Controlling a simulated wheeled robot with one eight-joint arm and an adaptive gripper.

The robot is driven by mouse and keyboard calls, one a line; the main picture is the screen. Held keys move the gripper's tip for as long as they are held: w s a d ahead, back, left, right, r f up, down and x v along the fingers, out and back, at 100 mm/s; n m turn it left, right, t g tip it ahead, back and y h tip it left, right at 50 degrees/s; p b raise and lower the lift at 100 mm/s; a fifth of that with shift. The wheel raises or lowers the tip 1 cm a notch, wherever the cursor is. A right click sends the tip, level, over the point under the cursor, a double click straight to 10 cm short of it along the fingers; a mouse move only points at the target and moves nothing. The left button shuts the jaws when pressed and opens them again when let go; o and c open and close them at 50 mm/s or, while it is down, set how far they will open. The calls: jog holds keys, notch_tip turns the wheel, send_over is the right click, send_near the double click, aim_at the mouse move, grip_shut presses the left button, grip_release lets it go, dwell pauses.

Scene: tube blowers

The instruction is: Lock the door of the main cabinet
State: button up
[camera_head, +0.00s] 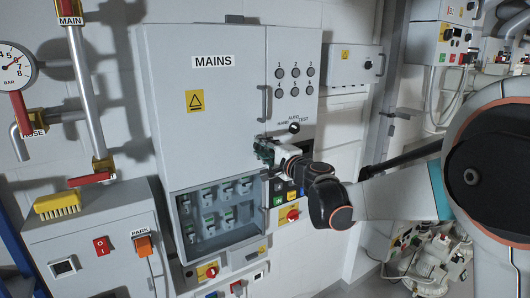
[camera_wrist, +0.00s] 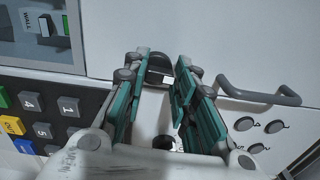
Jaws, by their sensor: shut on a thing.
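The main cabinet (camera_head: 215,125) is grey and carries a "MAINS" label. Its upper door appears closed.
Below the door is a window with several breakers (camera_head: 215,205). Coloured push buttons (camera_head: 285,195) and a red rotary switch (camera_head: 293,214) sit just under my wrist. A yellow brush (camera_head: 57,205) lies on the left box. A small wall box (camera_head: 350,66) is at right.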

jog(key=shift+n, duration=0.5)
jog(key=o, duration=1.1)
jog(key=shift+a, duration=0.1)
jog(key=shift+c, duration=0.2)
jog(key=v, duration=1.2)
jog(key=shift+f, duration=0.15)
